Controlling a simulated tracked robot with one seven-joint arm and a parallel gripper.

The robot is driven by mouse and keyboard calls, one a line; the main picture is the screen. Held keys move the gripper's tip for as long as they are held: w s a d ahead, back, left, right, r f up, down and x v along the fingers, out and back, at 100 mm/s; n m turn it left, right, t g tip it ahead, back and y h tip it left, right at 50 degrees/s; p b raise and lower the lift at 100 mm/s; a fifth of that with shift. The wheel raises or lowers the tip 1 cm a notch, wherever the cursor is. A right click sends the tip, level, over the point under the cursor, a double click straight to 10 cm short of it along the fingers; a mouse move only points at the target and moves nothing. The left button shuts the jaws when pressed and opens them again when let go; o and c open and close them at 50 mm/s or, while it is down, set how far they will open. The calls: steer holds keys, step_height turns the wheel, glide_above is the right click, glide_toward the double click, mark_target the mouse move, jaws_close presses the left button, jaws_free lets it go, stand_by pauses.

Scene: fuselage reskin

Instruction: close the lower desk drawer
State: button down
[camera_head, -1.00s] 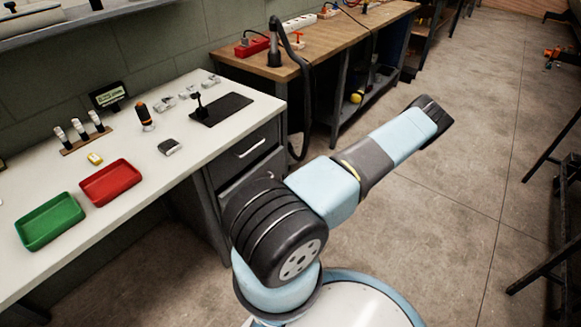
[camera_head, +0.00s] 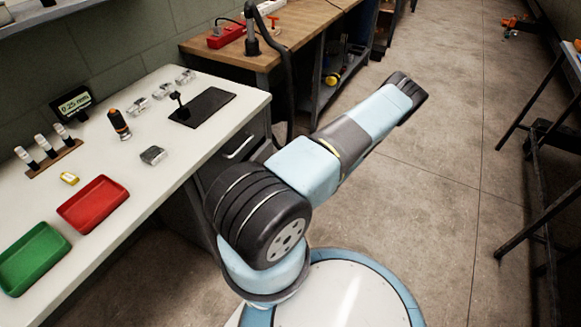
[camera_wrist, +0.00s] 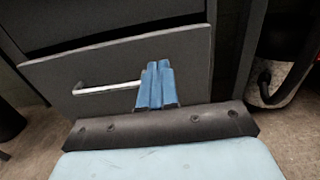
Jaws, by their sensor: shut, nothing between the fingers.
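In the wrist view, the lower drawer's dark grey front (camera_wrist: 185,60) fills the middle, with a pale bar handle (camera_wrist: 105,90) across it. Its top edge seems to stand out a little from the desk, but how far is hard to tell. My gripper (camera_wrist: 158,66) has blue fingers, pressed together and empty. They are in front of the drawer face at the right end of the handle; I cannot tell if they touch. In the head view, the desk (camera_head: 175,160) shows its upper drawer handle (camera_head: 238,148); my arm hides the lower drawer and the gripper.
A red tray (camera_head: 92,204) and a green tray (camera_head: 33,258) lie on the desk top. A wooden workbench (camera_head: 290,30) stands behind, with a dark hose (camera_head: 287,75) hanging beside the desk. Open floor (camera_head: 430,190) lies to the right, before a dark stand (camera_head: 535,150).

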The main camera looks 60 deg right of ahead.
mark_target(262, 154)
steer(key=w, duration=0.8)
steer(key=shift+a, duration=0.3)
steer(key=w, duration=0.4)
steer(key=shift+a, duration=0.2)
steer(key=shift+w+r, duration=0.1)
steer(key=shift+w, duration=0.25)
steer(key=shift+s, duration=0.4)
steer(key=s+d, duration=0.1)
steer(key=s, duration=1.3)
steer(key=shift+f, duration=0.2)
steer(key=shift+d, duration=0.1)
